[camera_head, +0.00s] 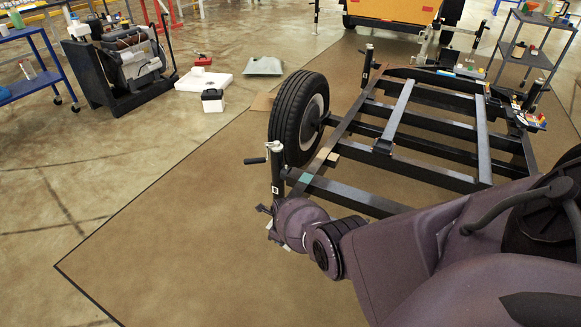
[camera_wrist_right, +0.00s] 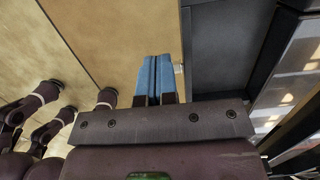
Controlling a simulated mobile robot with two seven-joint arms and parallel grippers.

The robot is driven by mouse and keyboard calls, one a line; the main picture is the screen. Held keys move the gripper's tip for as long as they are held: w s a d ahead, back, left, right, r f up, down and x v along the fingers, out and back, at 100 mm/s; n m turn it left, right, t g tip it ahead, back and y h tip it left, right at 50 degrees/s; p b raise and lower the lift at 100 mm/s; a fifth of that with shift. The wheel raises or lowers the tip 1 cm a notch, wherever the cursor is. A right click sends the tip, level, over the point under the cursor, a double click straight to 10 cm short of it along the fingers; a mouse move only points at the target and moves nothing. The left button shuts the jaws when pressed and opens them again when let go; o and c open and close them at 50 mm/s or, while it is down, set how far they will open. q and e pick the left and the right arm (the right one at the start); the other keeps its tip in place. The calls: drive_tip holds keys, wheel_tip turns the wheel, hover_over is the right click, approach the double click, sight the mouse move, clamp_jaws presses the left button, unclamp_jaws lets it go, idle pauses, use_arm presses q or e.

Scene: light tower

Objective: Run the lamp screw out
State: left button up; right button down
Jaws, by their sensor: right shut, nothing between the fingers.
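My right gripper (camera_wrist_right: 153,66) shows in the right wrist view with its two blue fingers side by side, shut and empty. Its fingertips are over the edge between a tan surface and a dark grey panel (camera_wrist_right: 232,45). A small pale piece is just right of the fingers, too small to make out. In the head view my right arm comes in from the lower right and its wrist ends beside the near corner of the black trailer frame (camera_head: 345,194); the fingers are mostly hidden there. I cannot make out a lamp or its screw in either view. My left gripper is not in view.
A black post with a crank (camera_head: 277,168) stands at the frame's near corner, close to my right wrist. A wheel (camera_head: 298,118) is behind it. A cart (camera_head: 120,75), a black-and-white box (camera_head: 212,101) and a shelf rack (camera_head: 530,45) stand farther off.

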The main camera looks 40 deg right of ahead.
drive_tip(key=shift+f+g, duration=0.1)
drive_tip(key=shift+g, duration=0.3)
idle(1.3)
